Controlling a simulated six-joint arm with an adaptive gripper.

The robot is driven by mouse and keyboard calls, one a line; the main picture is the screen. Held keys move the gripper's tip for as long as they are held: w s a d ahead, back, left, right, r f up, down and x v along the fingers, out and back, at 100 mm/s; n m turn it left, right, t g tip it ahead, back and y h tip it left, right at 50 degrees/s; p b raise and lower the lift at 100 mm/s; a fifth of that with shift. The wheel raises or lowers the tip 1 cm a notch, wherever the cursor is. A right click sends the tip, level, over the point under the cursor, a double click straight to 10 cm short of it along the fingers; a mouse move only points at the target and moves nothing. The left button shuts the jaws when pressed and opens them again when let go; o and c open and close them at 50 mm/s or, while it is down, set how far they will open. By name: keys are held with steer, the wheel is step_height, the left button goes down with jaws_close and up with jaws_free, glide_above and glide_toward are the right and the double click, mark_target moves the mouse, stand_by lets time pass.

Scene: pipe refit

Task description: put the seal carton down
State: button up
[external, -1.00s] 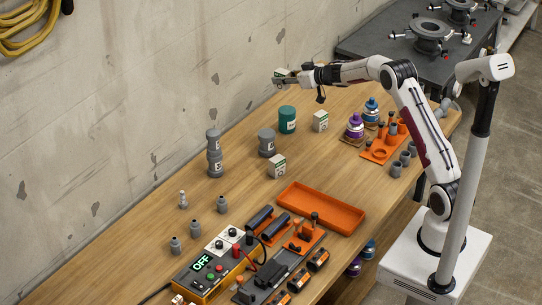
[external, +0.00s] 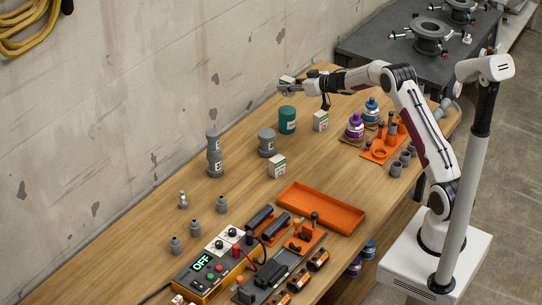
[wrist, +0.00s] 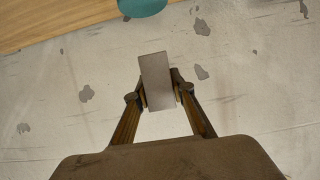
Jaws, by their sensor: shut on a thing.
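My gripper (external: 290,86) is shut on a small white carton with some green (external: 286,79), held in the air near the wall, above and behind the teal canister. In the wrist view the carton (wrist: 157,82) is a plain greyish block between the two fingers (wrist: 158,96), slightly tilted in the picture. Two similar white-and-green cartons stand on the wooden bench: one right of the teal canister (external: 320,121), one nearer the middle (external: 277,167). I cannot read their labels.
The teal canister (external: 287,120) stands below my gripper; its edge shows in the wrist view (wrist: 142,6). An empty orange tray (external: 340,222) lies in front.

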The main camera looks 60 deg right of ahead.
steer(key=shift+f, duration=1.35)
steer(key=shift+f, duration=0.1)
steer(key=shift+f, duration=1.75)
steer(key=shift+f, duration=0.1)
steer(key=o, duration=1.1)
steer(key=shift+s, duration=0.1)
steer(key=shift+s+r, duration=0.15)
steer(key=shift+r, duration=0.1)
steer(key=v, duration=1.1)
steer(key=shift+s, duration=0.25)
